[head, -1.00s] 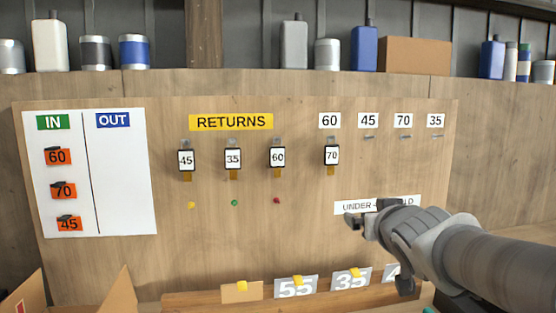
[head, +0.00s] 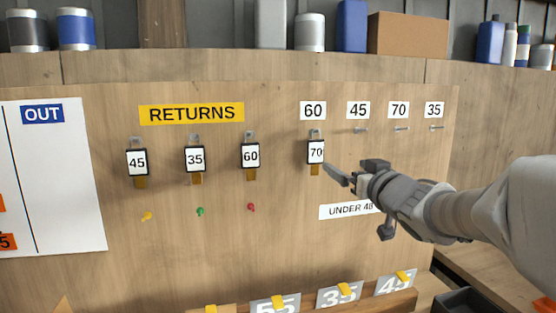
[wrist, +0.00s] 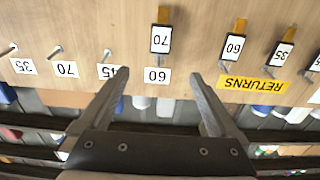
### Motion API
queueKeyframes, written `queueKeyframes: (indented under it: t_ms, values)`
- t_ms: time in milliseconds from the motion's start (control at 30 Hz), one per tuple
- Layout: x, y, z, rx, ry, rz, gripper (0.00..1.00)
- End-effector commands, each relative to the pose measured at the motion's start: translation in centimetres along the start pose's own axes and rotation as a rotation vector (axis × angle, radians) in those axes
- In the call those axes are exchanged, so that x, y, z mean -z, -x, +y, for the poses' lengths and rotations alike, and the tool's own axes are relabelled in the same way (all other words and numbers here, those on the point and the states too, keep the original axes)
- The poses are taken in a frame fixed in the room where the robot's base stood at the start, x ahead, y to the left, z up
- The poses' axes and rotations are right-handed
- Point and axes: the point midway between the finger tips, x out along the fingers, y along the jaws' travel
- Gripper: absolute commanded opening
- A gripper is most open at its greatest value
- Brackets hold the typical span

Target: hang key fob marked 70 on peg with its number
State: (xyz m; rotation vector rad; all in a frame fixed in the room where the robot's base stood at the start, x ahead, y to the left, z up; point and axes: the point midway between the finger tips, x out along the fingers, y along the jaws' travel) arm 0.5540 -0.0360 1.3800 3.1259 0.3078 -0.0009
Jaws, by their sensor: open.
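The key fob marked 70 (head: 316,153) hangs on the peg under the 60 label (head: 313,111). It is black-framed with a white face and a yellow tab below. The peg under the 70 label (head: 401,128) is bare. My gripper (head: 345,174) is just right of and below the fob in the head view, apart from it. In the wrist view, which is upside down, the fob (wrist: 161,39) shows ahead of and between the two open fingers (wrist: 160,85). Nothing is held. The bare 70 peg (wrist: 56,51) also shows there.
Fobs 45 (head: 137,162), 35 (head: 195,158) and 60 (head: 250,156) hang under the RETURNS sign (head: 191,113). Pegs under 45 (head: 360,130) and 35 (head: 436,127) are bare. Number plates (head: 340,295) stand on a ledge below. Small coloured pegs sit under the fobs.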

Motion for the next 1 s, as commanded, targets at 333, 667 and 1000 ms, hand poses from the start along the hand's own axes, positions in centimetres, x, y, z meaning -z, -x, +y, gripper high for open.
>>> queueKeyframes:
  t_ms: [333, 667, 1000]
  values:
    - [-0.1, -4.8, -0.1, 0.003, -0.002, -0.001, 0.97]
    - [-0.1, -10.7, -0.1, 0.002, -0.001, -0.002, 0.97]
    - [0.1, -15.8, -0.1, 0.001, -0.001, 0.0, 0.97]
